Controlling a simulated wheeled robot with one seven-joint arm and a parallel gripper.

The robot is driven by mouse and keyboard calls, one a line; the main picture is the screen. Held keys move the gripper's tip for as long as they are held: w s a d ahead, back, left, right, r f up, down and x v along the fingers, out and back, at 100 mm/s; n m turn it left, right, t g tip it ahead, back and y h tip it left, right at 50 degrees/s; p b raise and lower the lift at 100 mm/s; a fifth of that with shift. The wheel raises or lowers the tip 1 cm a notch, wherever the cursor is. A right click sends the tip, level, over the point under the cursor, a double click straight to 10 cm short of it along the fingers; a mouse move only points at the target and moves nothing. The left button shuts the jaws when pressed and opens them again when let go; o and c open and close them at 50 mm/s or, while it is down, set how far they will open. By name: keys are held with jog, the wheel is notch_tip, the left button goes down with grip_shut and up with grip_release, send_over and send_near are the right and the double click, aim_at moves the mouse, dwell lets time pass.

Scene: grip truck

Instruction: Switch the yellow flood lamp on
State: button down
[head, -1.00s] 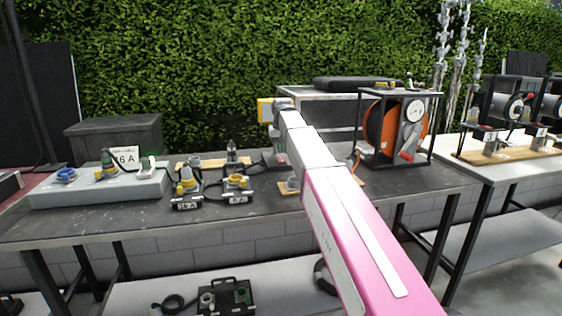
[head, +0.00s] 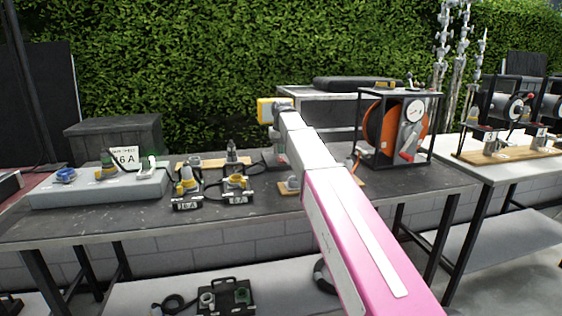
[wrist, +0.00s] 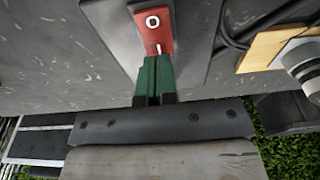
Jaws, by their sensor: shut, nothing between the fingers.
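The yellow flood lamp (head: 264,111) stands at the back of the dark table in the head view, partly behind my arm. A red rocker switch (wrist: 151,25) shows at the top of the wrist view, marked O and I on a grey housing. My gripper (wrist: 153,72) is shut and empty, its green fingertips together at the I end of the switch. They overlap the lower edge of the rocker, and I cannot tell whether they press it. Which way the rocker is tilted is unclear. In the head view my arm mostly hides the gripper.
Yellow-topped connectors (head: 187,186) stand on the table left of my arm. A grey block (head: 100,189) with a 16 A sign lies further left. An orange cable reel (head: 393,130) in a black frame stands to the right. A wooden board (wrist: 272,47) with a grey fitting is beside the switch.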

jog(key=shift+f, duration=0.85)
dwell(0.6)
jog(key=shift+r, duration=3.5)
